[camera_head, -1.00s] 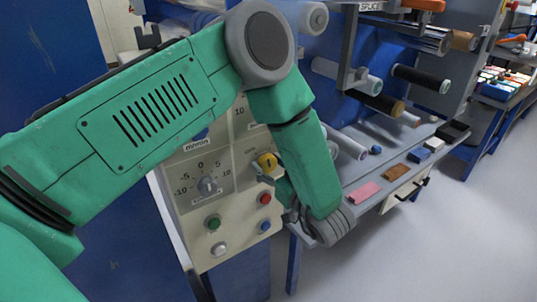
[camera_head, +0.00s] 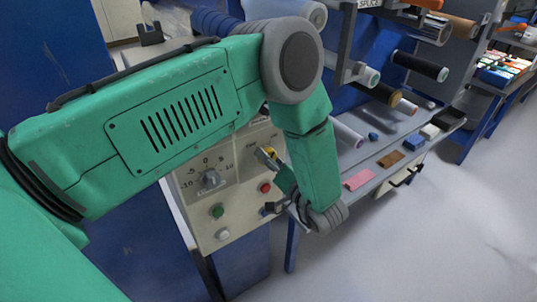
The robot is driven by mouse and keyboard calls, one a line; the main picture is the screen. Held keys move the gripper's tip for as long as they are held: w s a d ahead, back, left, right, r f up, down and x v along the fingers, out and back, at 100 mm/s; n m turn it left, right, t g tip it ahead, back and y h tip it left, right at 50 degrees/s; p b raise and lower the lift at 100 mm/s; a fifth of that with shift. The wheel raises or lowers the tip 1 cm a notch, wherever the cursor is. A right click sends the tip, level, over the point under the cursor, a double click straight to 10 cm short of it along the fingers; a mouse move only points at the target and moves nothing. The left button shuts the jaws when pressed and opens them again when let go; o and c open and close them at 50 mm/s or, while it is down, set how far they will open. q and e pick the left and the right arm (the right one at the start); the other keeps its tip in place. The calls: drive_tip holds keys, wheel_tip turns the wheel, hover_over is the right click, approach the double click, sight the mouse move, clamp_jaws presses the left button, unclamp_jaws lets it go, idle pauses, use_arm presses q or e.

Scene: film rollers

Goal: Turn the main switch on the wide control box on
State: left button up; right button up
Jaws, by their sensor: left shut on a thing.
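The wide control box (camera_head: 235,228) has a cream panel and stands below and behind my left arm, which hides its upper part. The knob's exact angle is too small to tell. My right gripper is not in view.
A grey dial (camera_head: 210,180), a green button (camera_head: 217,211), a white button (camera_head: 223,233) and a red button (camera_head: 265,188) are on the same panel. Film rollers (camera_head: 420,67) and a grey shelf with a pink block (camera_head: 358,179) are to the right. Open floor lies at lower right.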

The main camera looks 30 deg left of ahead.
use_arm(q)
drive_tip(key=shift+d+f+m, duration=0.1)
drive_tip(key=shift+d+m, duration=0.05)
drive_tip(key=shift+m, duration=0.25)
drive_tip(key=o, duration=1.1)
drive_tip(key=shift+w, duration=0.1)
drive_tip(key=shift+o, duration=0.2)
drive_tip(key=shift+w+d, duration=0.1)
drive_tip(key=shift+d, duration=0.15)
drive_tip(key=v, duration=1.2)
